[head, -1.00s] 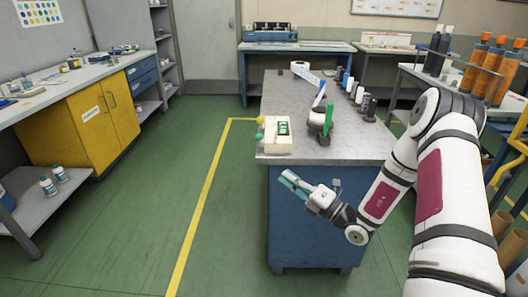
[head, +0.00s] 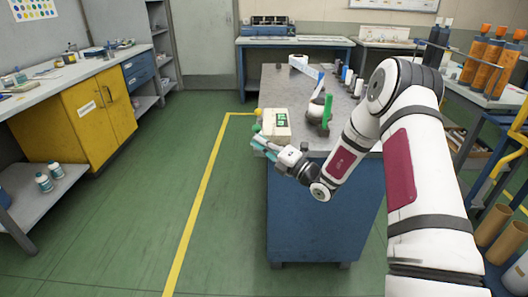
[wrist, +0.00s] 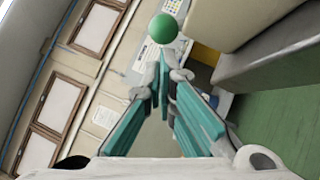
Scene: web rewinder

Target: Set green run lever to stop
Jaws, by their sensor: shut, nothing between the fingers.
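The green lever's round knob (head: 257,128) sticks out at the left side of a cream control box (head: 276,124) on the near end of the bench. In the wrist view the green ball (wrist: 162,28) stands just beyond the fingertips, and I see no contact. My gripper (head: 256,143) is shut and empty, just below and in front of the knob. Its teal fingers (wrist: 162,75) come together in the wrist view. The lever's stem is hardly visible.
The grey bench top (head: 290,85) carries a white roll, an upright green part (head: 327,110) and several small bottles right of the box. In the wrist view a beige body (wrist: 265,50) lies close on the right. The green floor left of the bench is clear.

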